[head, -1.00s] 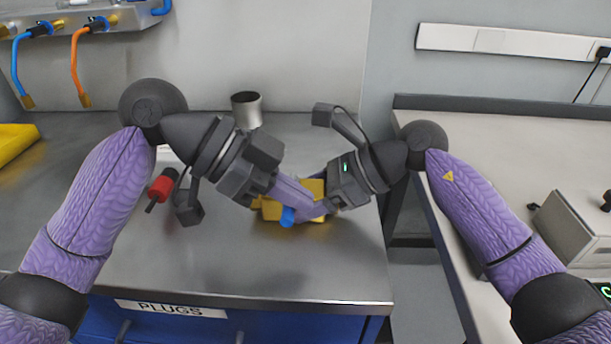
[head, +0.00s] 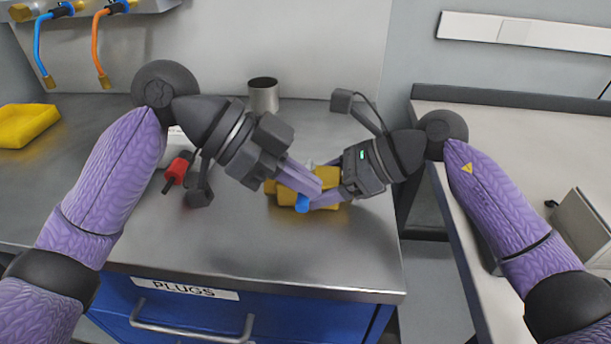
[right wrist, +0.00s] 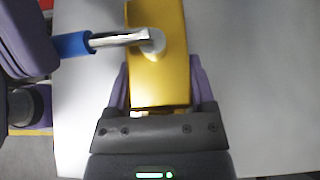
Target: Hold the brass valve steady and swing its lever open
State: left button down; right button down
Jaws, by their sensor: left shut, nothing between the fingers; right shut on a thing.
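The brass valve (head: 288,195) is a yellow block low over the left bench's steel top; whether it touches the top I cannot tell. Its silver lever (right wrist: 120,40) with a blue sleeve (right wrist: 72,46) sticks out crosswise to the body. The sleeve (head: 302,204) points toward the bench front in the head view. My right gripper (right wrist: 160,90) is shut on the valve body, a finger on each side. My left gripper (head: 314,187) is shut and empty, its fingertips close beside the blue sleeve, over the valve; contact is unclear. It partly hides the valve in the head view.
A metal cup (head: 263,96) stands behind the valve. A red-and-black tool (head: 177,170) lies near my left wrist. A gap separates this bench from the right bench (head: 520,125). The steel front area is clear.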

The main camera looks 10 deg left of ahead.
pick_arm(q)
jog(key=shift+a, duration=0.45)
jog(key=shift+w+a, duration=0.25)
jog(key=shift+a, duration=0.2)
jog(key=shift+w+a, duration=0.2)
jog(key=shift+a, duration=0.25)
jog(key=shift+w+a, duration=1.1)
jog(key=shift+d, duration=0.8)
jog(key=shift+s, duration=0.1)
jog(key=s+d+r, duration=0.1)
jog(key=s+r, duration=0.1)
jog(key=s, duration=0.1)
jog(key=w+a+r, duration=0.2)
jog(key=w+r, duration=0.4)
jog(key=w, duration=0.1)
jog(key=shift+w+a, duration=0.25)
jog(key=shift+a, duration=0.15)
